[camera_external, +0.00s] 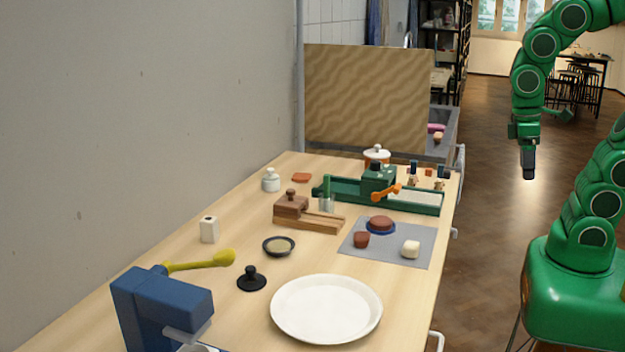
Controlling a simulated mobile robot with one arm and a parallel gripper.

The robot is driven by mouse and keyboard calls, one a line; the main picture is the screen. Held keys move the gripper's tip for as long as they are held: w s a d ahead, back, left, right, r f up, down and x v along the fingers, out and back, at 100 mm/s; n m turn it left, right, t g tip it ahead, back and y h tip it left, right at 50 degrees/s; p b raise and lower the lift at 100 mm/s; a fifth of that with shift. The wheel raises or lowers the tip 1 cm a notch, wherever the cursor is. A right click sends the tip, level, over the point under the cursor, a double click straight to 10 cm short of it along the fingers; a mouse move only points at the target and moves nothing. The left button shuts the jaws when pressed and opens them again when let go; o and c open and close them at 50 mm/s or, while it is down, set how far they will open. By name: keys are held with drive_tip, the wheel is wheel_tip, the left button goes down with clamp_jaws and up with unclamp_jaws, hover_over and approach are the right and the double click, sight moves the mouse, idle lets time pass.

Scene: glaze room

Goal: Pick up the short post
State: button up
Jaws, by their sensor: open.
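My gripper (529,174) points down in the air to the right of the table, over the floor, well apart from everything on the table. It is open and holds nothing. I cannot tell for sure which thing is the short post. Two small upright post-like pieces with dark tops stand at the far right of the table, one on the left (412,175) and one on the right (440,179). They are partly hidden by the green tray in front. An upright green rod (326,189) stands by the tray's left end.
The wooden table (240,318) also holds a green tray (345,194), a wooden block device (310,217), a grey mat (380,257) with small lumps, a white plate (326,308) and a blue machine (160,310). A wooden panel (365,97) rises behind the table.

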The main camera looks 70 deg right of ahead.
drive_tip(key=w+a+r+m+t+y, duration=0.1)
drive_tip(key=w+a+m+t+y, duration=0.3)
drive_tip(key=w+a, duration=0.8)
drive_tip(key=w+a+r+m+t+y, duration=0.15)
drive_tip(key=w+a+m, duration=0.45)
drive_tip(key=w, duration=0.9)
drive_tip(key=w+a+r+m+t+y, duration=0.1)
drive_tip(key=w+a+m+t+y, duration=0.25)
drive_tip(key=w+a, duration=0.9)
drive_tip(key=m+t+h, duration=0.3)
drive_tip(key=m+t, duration=0.2)
drive_tip(key=m, duration=1)
approach(215, 220)
drive_tip(key=s+a+r, duration=0.2)
drive_tip(key=a+r, duration=0.3)
drive_tip(key=a, duration=0.2)
drive_tip(key=w+d+f+m+h, duration=0.1)
drive_tip(key=f+m, duration=0.1)
drive_tip(key=w+d+f+m+h, duration=0.1)
drive_tip(key=w+d+f, duration=0.1)
drive_tip(key=w+d+f+m+t+h, duration=0.1)
drive_tip(key=f+m, duration=0.1)
drive_tip(key=f, duration=0.1)
drive_tip(key=shift+w+d+m+h, duration=0.15)
drive_tip(key=shift+w+m+h, duration=0.1)
drive_tip(key=shift+m+h, duration=0.15)
drive_tip(key=shift+r+x, duration=0.15)
drive_tip(key=shift+x, duration=1.75)
drive_tip(key=shift+r+x, duration=0.2)
drive_tip(key=shift+x, duration=1.75)
